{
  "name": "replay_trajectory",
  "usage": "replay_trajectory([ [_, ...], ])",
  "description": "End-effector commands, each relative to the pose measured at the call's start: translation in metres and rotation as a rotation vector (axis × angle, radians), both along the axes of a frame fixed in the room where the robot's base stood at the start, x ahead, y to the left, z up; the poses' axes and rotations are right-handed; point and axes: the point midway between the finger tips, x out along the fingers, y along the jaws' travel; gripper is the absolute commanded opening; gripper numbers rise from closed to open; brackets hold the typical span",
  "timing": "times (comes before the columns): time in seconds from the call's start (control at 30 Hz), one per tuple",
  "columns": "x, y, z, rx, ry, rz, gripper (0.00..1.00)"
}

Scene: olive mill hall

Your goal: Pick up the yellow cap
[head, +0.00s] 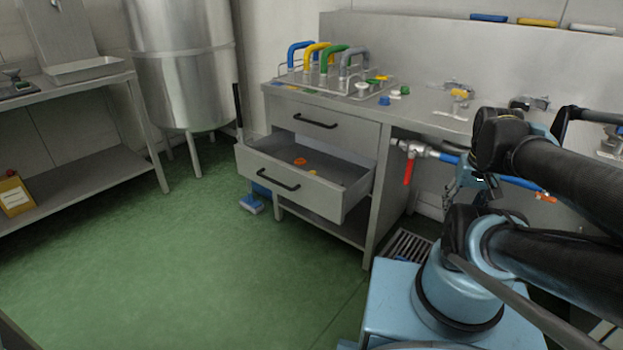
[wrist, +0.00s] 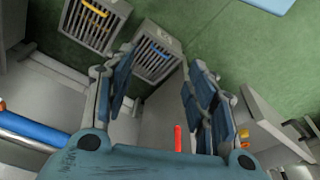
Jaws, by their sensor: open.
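A small yellow piece that looks like the yellow cap (head: 381,78) lies on the steel worktop at the right of the hose rack in the head view. It is too small to be sure of its shape.
The open drawer (head: 290,190) juts from the bench (head: 370,220) and holds small orange pieces (head: 300,161). A red-handled valve (head: 408,170) and blue pipe are under the worktop. A steel tank (head: 185,60) stands behind. Green floor is clear at the left.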

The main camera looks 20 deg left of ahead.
Motion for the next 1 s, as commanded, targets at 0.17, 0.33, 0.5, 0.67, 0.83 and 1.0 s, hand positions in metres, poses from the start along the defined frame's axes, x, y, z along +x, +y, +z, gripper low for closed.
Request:
replay_trajectory([
  [0.17, 0.020, 0.007, 0.011, 0.007, -0.013, 0.045, 0.59],
  [0.33, 0.057, 0.023, 0.030, 0.018, -0.036, 0.127, 0.59],
  [0.5, 0.098, 0.047, 0.045, 0.030, -0.061, 0.213, 0.59],
  [0.67, 0.138, 0.073, 0.053, 0.042, -0.085, 0.294, 0.59],
  [0.83, 0.179, 0.107, 0.057, 0.055, -0.111, 0.379, 0.59],
  [1.0, 0.219, 0.145, 0.055, 0.069, -0.136, 0.463, 0.59],
])
